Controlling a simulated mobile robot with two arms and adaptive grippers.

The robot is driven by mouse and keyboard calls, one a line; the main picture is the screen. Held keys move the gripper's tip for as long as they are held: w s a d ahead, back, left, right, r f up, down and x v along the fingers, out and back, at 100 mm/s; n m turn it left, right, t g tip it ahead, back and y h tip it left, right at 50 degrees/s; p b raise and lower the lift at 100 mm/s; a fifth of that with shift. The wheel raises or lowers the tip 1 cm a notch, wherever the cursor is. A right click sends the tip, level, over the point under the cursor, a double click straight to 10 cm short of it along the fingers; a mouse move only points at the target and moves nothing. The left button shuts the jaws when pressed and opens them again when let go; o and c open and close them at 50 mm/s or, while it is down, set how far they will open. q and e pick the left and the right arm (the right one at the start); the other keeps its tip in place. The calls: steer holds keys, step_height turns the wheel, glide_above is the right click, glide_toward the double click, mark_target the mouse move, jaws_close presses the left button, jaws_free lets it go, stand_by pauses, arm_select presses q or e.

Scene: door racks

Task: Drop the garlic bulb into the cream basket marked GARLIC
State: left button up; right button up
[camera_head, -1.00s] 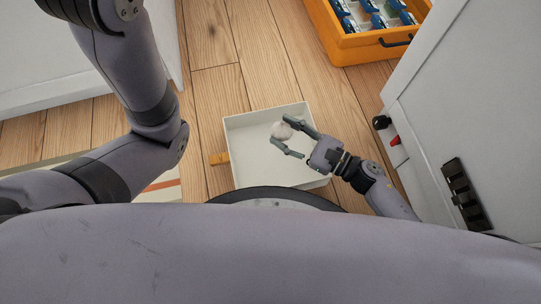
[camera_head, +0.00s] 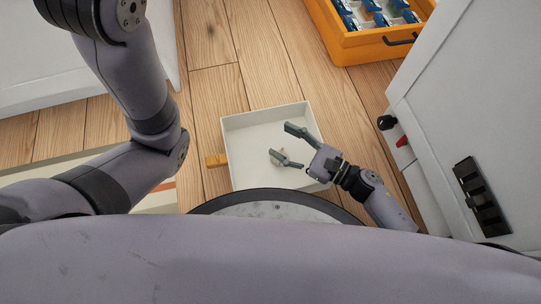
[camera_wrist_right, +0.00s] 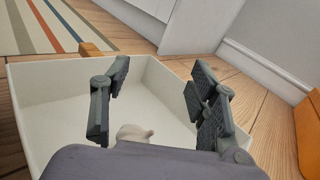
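The cream basket (camera_head: 262,117) stands on the floor in the head view, with an orange tab (camera_head: 216,161) on its left side. I cannot read any marking. My right gripper (camera_head: 281,140) is open above the basket, fingers spread and empty. The whitish garlic bulb (camera_head: 279,153) is within the basket's outline, partly hidden by the lower finger. In the right wrist view the bulb (camera_wrist_right: 133,132) shows below the open fingers, partly covered by the gripper body, with the basket wall (camera_wrist_right: 50,78) around it. Whether it rests on the basket's bottom is unclear. My left gripper is out of view.
An orange crate (camera_head: 346,50) with several blue-and-white items stands at the top right. A white cabinet with dark and red knobs (camera_head: 402,141) is at the right. A striped mat (camera_head: 165,187) lies at the left. Wooden floor (camera_head: 250,70) beyond the basket is clear.

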steer(key=shift+o, duration=1)
steer(key=v, duration=1.2)
